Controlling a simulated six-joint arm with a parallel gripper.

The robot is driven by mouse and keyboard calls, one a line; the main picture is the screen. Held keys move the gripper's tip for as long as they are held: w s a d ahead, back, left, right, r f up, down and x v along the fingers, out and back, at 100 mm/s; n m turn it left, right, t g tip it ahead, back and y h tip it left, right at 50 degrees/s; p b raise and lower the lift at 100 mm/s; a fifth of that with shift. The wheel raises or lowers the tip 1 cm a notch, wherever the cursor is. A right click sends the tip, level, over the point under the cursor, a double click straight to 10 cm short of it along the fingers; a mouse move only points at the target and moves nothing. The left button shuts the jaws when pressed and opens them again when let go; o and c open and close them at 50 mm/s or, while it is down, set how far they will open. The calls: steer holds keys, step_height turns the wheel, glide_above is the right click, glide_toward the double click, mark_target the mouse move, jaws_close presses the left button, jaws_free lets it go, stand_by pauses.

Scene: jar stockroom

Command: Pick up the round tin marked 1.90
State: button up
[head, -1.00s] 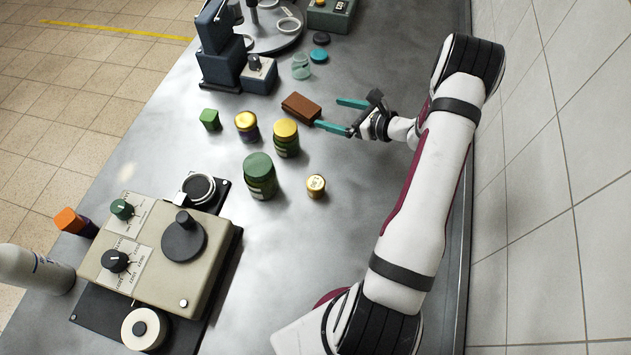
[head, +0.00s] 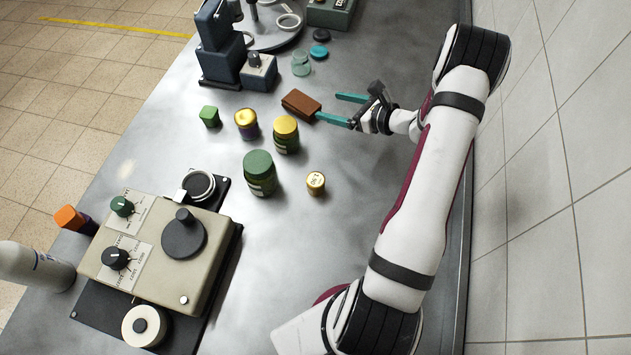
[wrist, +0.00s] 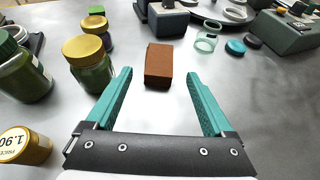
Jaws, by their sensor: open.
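The round tin marked 1.90 (head: 316,183) is small and gold with a white label on top. My gripper (head: 350,109) is open with teal fingers, farther up the bench than the tin. In the wrist view my gripper (wrist: 158,90) has nothing between its fingers; a brown block (wrist: 159,66) lies just beyond the fingertips.
A gold-lidded jar (head: 286,135), a green-lidded jar (head: 260,173) and a smaller yellow-lidded jar (head: 246,123) stand left of the tin. A green block (head: 210,117) is beyond. A beige control box (head: 160,250) fills the near left. Bench right of the tin is clear.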

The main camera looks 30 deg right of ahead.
step_height(320, 180, up, 18)
steer(key=a+f+n+g+h, duration=0.2)
steer(key=a+f, duration=0.1)
steer(key=w+a+f+n+g+h, duration=0.1)
steer(key=a+f+n+g+h, duration=0.1)
steer(key=a+f+h, duration=0.1)
steer(key=w+a+f+n+g+h, duration=0.1)
steer(key=a+f+n+h, duration=0.2)
steer(key=a, duration=0.2)
steer(key=shift+w+a+f+g, duration=0.2)
steer(key=shift+f+g, duration=0.15)
steer(key=shift+g, duration=0.05)
steer(key=s+a+r+n+g+h, duration=0.1)
steer(key=s+a+n+g+h, duration=0.2)
steer(key=s, duration=0.4)
step_height(320, 180, up, 6)
steer(key=n+g+h, duration=0.1)
steer(key=n+h, duration=0.5)
glide_above(311, 184)
steer(key=a, duration=0.3)
steer(key=f, duration=1.8)
steer(key=shift+s+d+f, duration=0.1)
steer(key=shift+s+d, duration=0.1)
steer(key=shift+d, duration=0.15)
steer(key=x, duration=0.7)
steer(key=shift+d, duration=0.25)
jaws_close()
